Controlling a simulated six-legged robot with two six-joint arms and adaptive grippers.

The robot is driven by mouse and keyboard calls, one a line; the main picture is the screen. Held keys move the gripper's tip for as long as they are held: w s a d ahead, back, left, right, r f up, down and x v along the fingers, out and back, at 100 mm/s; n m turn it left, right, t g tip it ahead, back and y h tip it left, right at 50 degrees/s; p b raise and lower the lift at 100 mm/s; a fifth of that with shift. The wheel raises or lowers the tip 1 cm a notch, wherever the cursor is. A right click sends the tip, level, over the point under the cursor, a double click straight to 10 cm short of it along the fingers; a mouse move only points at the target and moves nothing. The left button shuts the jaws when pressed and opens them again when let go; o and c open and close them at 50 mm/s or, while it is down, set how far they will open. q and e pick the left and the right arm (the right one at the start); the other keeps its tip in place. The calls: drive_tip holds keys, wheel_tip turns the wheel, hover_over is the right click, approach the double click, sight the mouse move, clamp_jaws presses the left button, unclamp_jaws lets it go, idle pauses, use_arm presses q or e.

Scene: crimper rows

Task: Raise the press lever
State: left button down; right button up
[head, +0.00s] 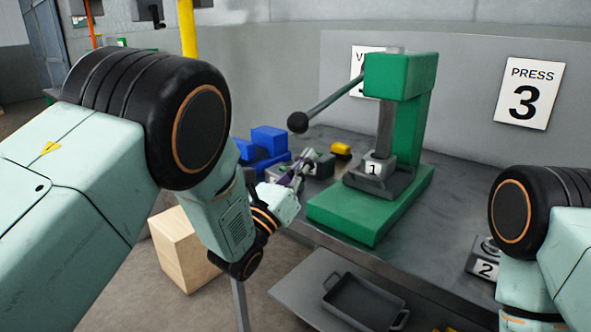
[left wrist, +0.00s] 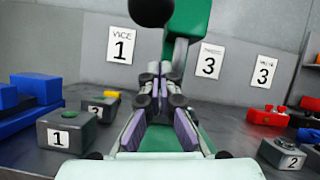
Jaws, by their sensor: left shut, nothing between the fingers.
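The green press (head: 415,110) stands on the grey bench in the head view. Its lever (head: 335,97) slopes down to the left from the press head and ends in a black ball knob (head: 298,122). In the left wrist view the knob (left wrist: 152,10) shows at the top edge, in front of the green press column (left wrist: 190,25). My left gripper (head: 302,160) is shut and empty, below the knob and apart from it, left of the press. Its closed fingers also show in the left wrist view (left wrist: 160,75). My right gripper is out of view; only part of that arm shows.
A block marked 1 (head: 373,168) sits on the press base. Blue blocks (head: 268,140) and a yellow piece (head: 341,149) lie behind my left gripper. A block marked 2 (head: 485,262) is near my right arm. A dark tray (head: 365,303) rests on the lower shelf.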

use_arm(q)
drive_tip(key=w+r, duration=0.3)
drive_tip(key=r, duration=0.2)
drive_tip(key=shift+w+d+r+p, duration=0.2)
drive_tip(key=shift+r+p, duration=0.1)
drive_tip(key=shift+p, duration=0.15)
drive_tip(key=shift+r, duration=0.1)
